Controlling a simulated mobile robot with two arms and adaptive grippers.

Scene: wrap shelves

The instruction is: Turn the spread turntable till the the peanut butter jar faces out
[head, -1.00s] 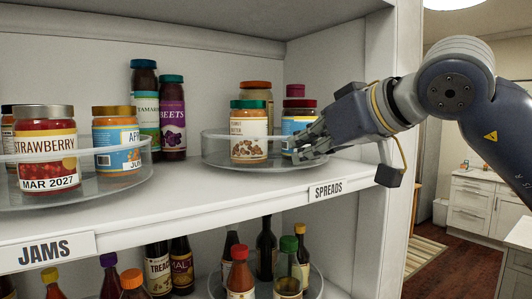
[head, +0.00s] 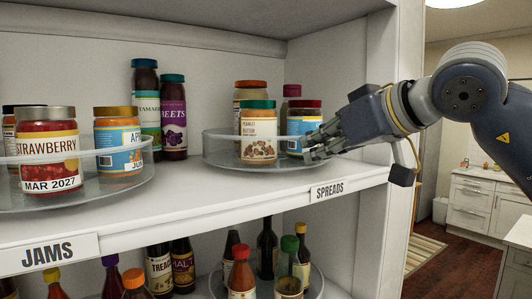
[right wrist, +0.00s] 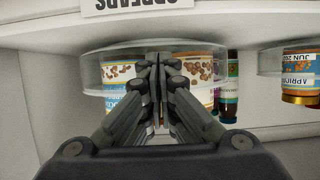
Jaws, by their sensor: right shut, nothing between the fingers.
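The spread turntable (head: 222,157) is a clear round tray with a raised rim on the shelf above the SPREADS label (head: 330,190). The peanut butter jar (head: 258,138), with a green lid and its label showing, stands at the front of it. A jar with a blue label and red lid (head: 302,125) stands to its right. My right gripper (head: 312,152) is shut and empty at the turntable's front right rim, in front of the blue-label jar. In the right wrist view its closed fingers (right wrist: 160,62) overlap the rim; I cannot tell whether they touch. My left gripper is not in view.
Tall bottles (head: 173,115) and the jams turntable (head: 130,178) are to the left. The shelf's side panel (head: 404,60) is close to my right arm.

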